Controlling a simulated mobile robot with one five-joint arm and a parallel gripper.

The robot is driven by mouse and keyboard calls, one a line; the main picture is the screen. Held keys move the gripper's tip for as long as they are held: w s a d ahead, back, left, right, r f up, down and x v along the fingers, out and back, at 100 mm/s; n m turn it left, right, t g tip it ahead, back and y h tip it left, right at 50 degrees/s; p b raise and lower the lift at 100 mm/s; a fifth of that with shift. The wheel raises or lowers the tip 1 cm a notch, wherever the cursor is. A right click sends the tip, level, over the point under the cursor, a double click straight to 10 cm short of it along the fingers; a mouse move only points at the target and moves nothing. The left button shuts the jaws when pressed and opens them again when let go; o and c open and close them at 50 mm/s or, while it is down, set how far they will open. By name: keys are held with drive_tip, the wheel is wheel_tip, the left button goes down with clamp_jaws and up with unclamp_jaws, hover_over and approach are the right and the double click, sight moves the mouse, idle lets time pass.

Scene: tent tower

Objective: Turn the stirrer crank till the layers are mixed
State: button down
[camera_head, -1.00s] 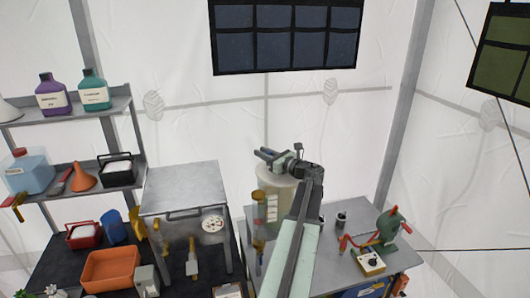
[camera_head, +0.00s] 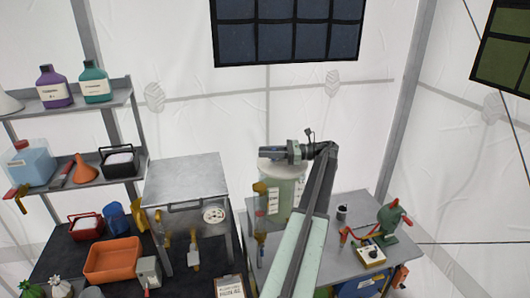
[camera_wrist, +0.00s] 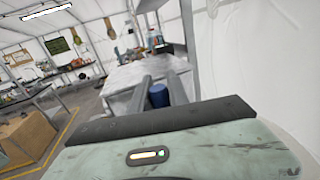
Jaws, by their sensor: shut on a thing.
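A pale green tank (camera_head: 290,192) with a whitish top and a white label stands on the grey table. My gripper (camera_head: 268,153) is level just above the tank's top, pointing left. In the wrist view, my two grey fingers (camera_wrist: 162,90) are on either side of a blue upright cylinder (camera_wrist: 158,96), which looks like the stirrer crank's knob. The gripper is shut on it. The rest of the crank is hidden behind the gripper, and separate layers in the tank cannot be made out at this size.
A green-and-red hand-cranked device (camera_head: 388,222) and a dark cup (camera_head: 342,212) stand to the right. A metal cabinet (camera_head: 185,180) and an orange tray (camera_head: 112,260) are to the left.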

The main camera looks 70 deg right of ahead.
drive_tip(key=shift+s+a+n+y, duration=0.1)
drive_tip(key=shift+n+y, duration=0.2)
drive_tip(key=shift+y, duration=0.1)
drive_tip(key=c, duration=1.3)
unclamp_jaws()
drive_tip(key=shift+o, duration=0.2)
